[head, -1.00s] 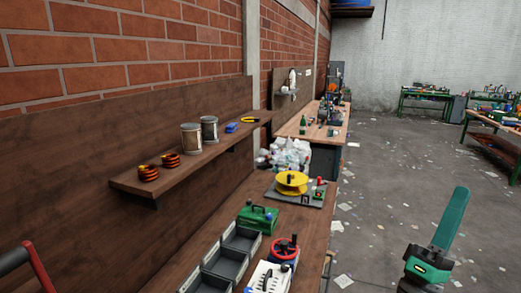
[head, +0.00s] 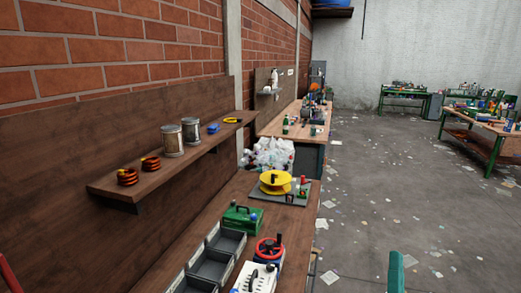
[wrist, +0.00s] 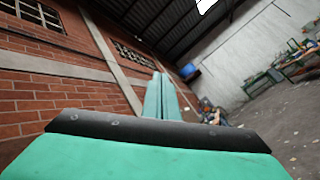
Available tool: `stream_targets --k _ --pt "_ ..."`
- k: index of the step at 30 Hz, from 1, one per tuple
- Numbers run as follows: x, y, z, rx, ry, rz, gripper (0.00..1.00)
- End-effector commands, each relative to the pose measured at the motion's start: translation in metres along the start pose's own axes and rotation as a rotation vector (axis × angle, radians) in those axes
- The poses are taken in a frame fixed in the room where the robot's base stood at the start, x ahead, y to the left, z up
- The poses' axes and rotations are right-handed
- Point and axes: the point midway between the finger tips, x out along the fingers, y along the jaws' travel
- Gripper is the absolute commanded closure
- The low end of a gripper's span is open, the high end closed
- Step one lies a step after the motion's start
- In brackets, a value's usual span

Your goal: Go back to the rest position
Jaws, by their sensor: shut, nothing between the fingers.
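My gripper (wrist: 158,78) shows in the wrist view as two long green fingers pressed together. It is shut with nothing between the fingers. It points up toward the brick wall and roof, clear of any object. In the head view only a green part of my arm or gripper (head: 396,272) shows at the bottom edge, over the open floor to the right of the workbench.
A brown workbench (head: 226,197) runs along the left wall, with grey bins (head: 210,264), a green box (head: 242,219) and a yellow reel (head: 275,182). Above it a shelf (head: 165,179) holds cans and orange coils. Open floor (head: 375,200) lies to the right.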

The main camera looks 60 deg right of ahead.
Motion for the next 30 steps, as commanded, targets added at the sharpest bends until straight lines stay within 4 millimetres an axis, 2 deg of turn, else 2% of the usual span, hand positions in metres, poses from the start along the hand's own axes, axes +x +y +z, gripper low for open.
stream_targets --k 1,5,9,15,21,25,30 --pt "-0.009 0.005 -0.018 0.05 0.029 0.001 1.0" --pt "-0.036 0.023 -0.068 0.215 0.11 0.002 1.0" --pt "-0.078 0.05 -0.126 0.437 0.222 -0.015 1.0" --pt "-0.147 0.092 -0.192 0.75 0.382 -0.073 1.0" --pt "-0.222 0.133 -0.236 1.041 0.539 -0.172 1.0" --pt "-0.271 0.158 -0.253 1.216 0.637 -0.261 1.0" --pt "-0.335 0.187 -0.263 1.424 0.757 -0.406 1.0"
